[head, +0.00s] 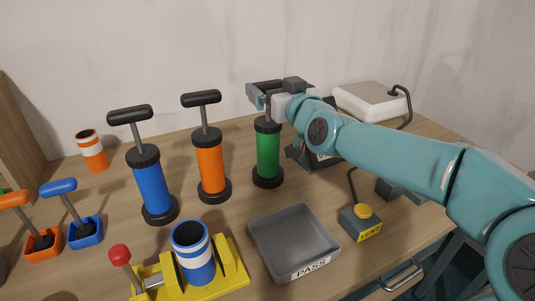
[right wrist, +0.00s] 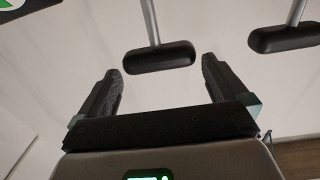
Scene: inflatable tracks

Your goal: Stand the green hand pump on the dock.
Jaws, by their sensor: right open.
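The green hand pump (head: 268,150) stands upright on the table, with a black base and collar. My right gripper (head: 262,96) is open at the height of its black handle. In the right wrist view, which looks upside down, that handle (right wrist: 160,57) lies between and slightly beyond the open fingertips (right wrist: 162,75), and I see no contact. A dark grey unit (head: 298,155) right of the pump, partly hidden by my arm, may be the dock. My left gripper is out of view.
An orange pump (head: 210,165) and a blue pump (head: 150,188) stand to the left. A grey PASS tray (head: 262,264), a yellow clamp (head: 232,279) holding a blue-white cylinder (head: 191,250), and a VENT button box (head: 360,222) are in front. A wall rises behind.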

